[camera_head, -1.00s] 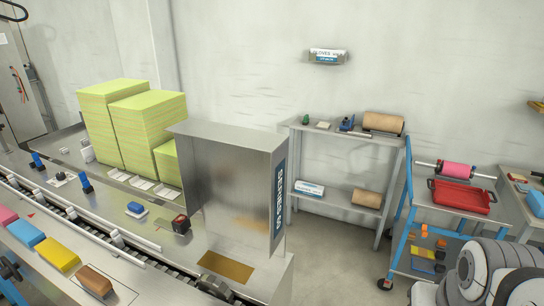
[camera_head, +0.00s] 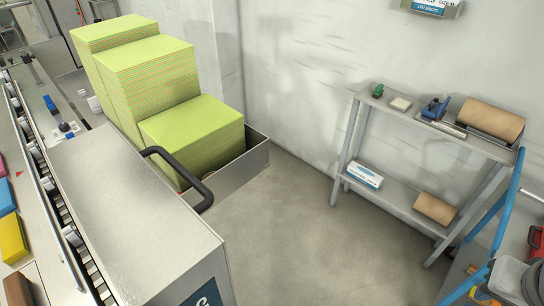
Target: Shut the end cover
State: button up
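The end cover (camera_head: 135,215) is a large plain steel box at the lower left, seen from above. A black bar handle (camera_head: 185,172) is fixed along its far side, towards the wall. Part of a dark blue label (camera_head: 207,295) shows on its right end face at the bottom edge. The lower part of the cover is cut off by the frame, so I cannot tell whether it is open or shut. My gripper is not in view, and nothing is seen touching the handle.
Stacks of yellow-green sheets (camera_head: 190,132) stand in a steel tray (camera_head: 240,165) beyond the cover. A conveyor (camera_head: 50,190) runs along the left. Right of the cover is bare floor (camera_head: 300,235). A grey shelf (camera_head: 440,140) and a blue-framed cart (camera_head: 505,215) stand at the right.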

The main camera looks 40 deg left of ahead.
aim_at(155, 249)
jog(key=u, duration=0.05)
jog(key=i, duration=0.95)
jog(key=u, duration=0.85)
jog(key=k, duration=0.1)
jog(key=u, duration=3)
jog(key=k, duration=0.85)
jog(key=z, duration=0.15)
jog(key=i, duration=0.85)
jog(key=u, duration=0.05)
